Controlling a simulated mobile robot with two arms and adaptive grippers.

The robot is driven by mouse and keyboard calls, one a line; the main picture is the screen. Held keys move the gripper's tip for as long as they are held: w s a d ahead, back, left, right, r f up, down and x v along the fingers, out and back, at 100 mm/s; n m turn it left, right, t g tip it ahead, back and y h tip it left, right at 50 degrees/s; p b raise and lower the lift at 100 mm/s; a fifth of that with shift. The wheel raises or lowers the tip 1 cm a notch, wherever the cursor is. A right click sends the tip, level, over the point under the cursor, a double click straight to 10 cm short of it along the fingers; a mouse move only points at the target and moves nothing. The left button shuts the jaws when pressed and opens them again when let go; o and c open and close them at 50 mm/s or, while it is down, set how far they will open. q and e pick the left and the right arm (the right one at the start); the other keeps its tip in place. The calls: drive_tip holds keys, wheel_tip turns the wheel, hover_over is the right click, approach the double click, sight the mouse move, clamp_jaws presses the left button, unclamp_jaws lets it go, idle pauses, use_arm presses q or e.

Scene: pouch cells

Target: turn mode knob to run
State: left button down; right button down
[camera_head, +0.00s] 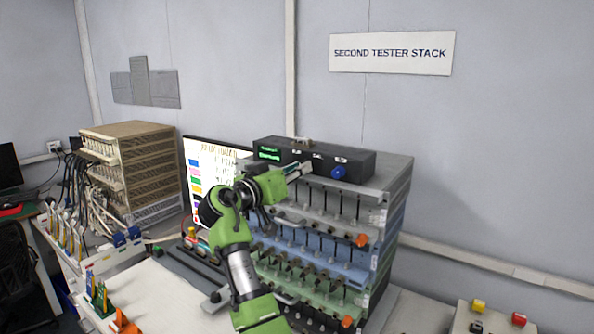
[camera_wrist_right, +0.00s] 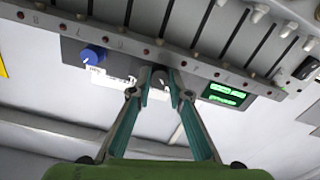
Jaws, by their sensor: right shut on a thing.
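A dark control box (camera_head: 357,164) with a green lit display (camera_head: 269,154) sits on top of the tester stack. A blue knob (camera_head: 338,172) is on its front at the right; it also shows at the left in the wrist view (camera_wrist_right: 94,55). My right gripper (camera_head: 303,167) is at the middle of the box front. In the wrist view its two fingertips (camera_wrist_right: 160,79) close around a small greyish knob (camera_wrist_right: 160,75) between the blue knob and the display. The fingers hide most of this knob, so I cannot tell its pointer position. My left gripper is out of view.
The stack (camera_head: 395,215) has several tiers of clips and a protruding top ledge below the box. A screen (camera_head: 205,178) stands left of it, and a beige rack (camera_head: 128,165) farther left. A panel with yellow and red buttons (camera_head: 497,318) is at lower right.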

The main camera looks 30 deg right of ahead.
drive_tip(key=shift+r, duration=0.15)
drive_tip(key=c, duration=2.2)
unclamp_jaws()
drive_tip(key=shift+d, duration=0.1)
drive_tip(key=shift+o, duration=0.2)
drive_tip(key=shift+d, duration=0.1)
drive_tip(key=v, duration=1.2)
drive_tip(key=shift+w, duration=0.1)
